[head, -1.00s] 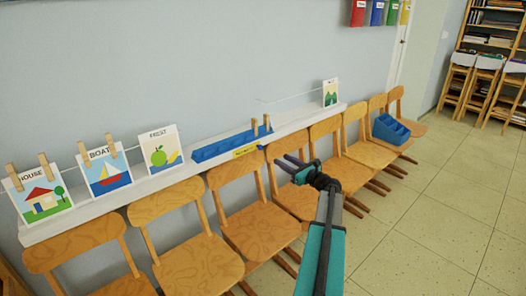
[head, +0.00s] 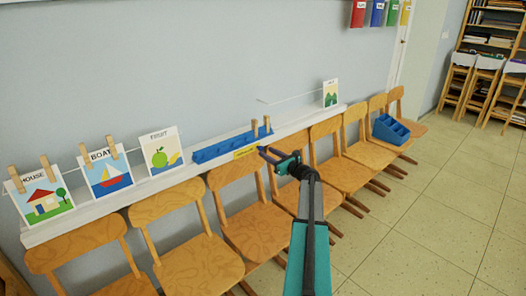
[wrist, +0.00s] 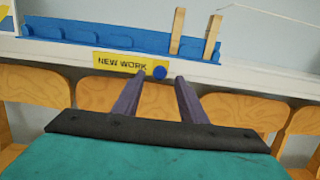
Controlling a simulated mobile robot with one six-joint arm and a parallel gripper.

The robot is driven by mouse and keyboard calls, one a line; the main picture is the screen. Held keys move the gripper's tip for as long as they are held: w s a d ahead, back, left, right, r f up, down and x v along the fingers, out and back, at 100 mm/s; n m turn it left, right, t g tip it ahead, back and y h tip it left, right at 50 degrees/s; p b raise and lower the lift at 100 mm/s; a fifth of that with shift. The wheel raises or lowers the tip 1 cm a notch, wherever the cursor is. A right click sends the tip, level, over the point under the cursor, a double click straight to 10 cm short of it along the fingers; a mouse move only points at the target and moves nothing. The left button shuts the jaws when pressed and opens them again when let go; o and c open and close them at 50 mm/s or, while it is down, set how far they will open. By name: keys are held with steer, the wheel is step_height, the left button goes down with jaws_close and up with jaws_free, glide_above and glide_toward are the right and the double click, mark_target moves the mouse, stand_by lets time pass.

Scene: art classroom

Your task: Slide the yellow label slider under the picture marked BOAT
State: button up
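The yellow label slider (head: 246,152) sits on the front edge of the white ledge, below the blue tray. In the wrist view the slider (wrist: 118,62) reads NEW WORK and has a round blue knob (wrist: 159,74) at its right end. My gripper (head: 262,150) is open in front of the knob. In the wrist view its fingers (wrist: 162,77) are apart, with the knob seen between their tips; I cannot tell whether they touch it. The BOAT picture (head: 107,174) hangs to the left, held by two clothespins, between the HOUSE and FRUIT pictures.
The blue tray (head: 215,149) on the white ledge (head: 160,182) has two clothespins (head: 267,124) at its right end. The HOUSE picture (head: 41,196), FRUIT picture (head: 161,152) and another picture (head: 330,94) line the ledge. Wooden chairs (head: 200,262) stand close below it.

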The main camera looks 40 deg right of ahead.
mark_target(261, 149)
steer(key=shift+w+d, duration=0.1)
steer(key=shift+w, duration=1.8)
steer(key=shift+c, duration=0.2)
jaws_close()
